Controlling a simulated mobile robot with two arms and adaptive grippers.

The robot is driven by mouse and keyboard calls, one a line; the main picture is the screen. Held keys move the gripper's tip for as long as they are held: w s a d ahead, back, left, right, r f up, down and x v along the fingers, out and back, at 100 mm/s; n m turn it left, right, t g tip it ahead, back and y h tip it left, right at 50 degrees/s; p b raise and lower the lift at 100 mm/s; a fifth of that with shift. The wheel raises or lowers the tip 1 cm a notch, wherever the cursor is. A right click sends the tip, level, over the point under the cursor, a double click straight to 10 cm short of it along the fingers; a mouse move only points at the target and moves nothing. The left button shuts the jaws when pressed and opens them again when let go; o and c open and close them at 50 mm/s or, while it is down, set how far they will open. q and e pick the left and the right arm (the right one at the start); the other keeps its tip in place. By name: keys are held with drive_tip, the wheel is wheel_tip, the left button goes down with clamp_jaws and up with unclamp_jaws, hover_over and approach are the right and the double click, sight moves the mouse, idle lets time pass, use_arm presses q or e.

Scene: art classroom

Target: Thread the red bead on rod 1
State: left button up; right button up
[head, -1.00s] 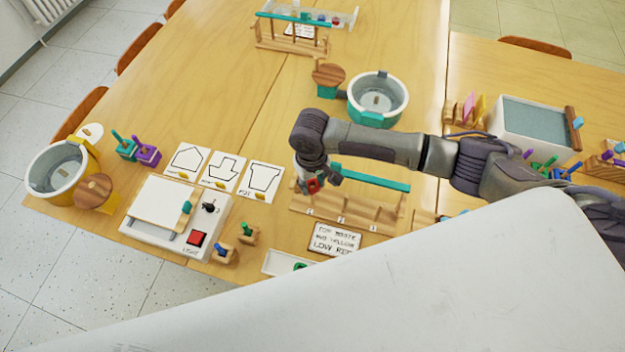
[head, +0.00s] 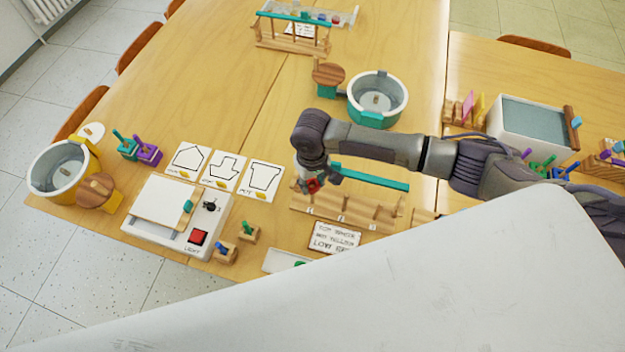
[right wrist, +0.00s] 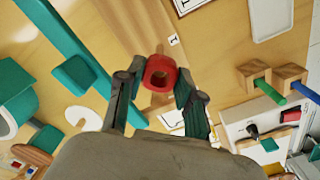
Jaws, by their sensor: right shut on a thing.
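The red bead (head: 313,185) is between the fingertips of my right gripper (head: 316,181). It also shows in the right wrist view (right wrist: 160,73), held by the right gripper (right wrist: 160,88) with its hole facing the camera. The wooden rack (head: 335,214) has a teal bar (head: 372,178) and number labels on its front edge. The gripper is at the rack's left end, above the label for 1 (head: 310,211), which also shows in the right wrist view (right wrist: 173,40). I cannot make out rod 1 or whether the bead touches it. My left gripper is not in view.
A sign card (head: 335,238) and a white tray (head: 276,261) lie in front of the rack. Drawing cards (head: 222,172) and a light box (head: 165,232) are to the left. A teal-and-white tub (head: 377,98) stands behind. A second rack (head: 292,40) is farther back.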

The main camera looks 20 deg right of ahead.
drive_tip(key=shift+p, duration=0.45)
drive_tip(key=shift+f, duration=0.45)
idle(0.8)
drive_tip(key=o, duration=0.8)
drive_tip(key=shift+o, duration=0.2)
drive_tip(key=shift+r, duration=0.1)
wheel_tip(320, 180, up, 12)
drive_tip(key=shift+s+f, duration=0.1)
drive_tip(key=shift+f, duration=0.1)
idle(0.7)
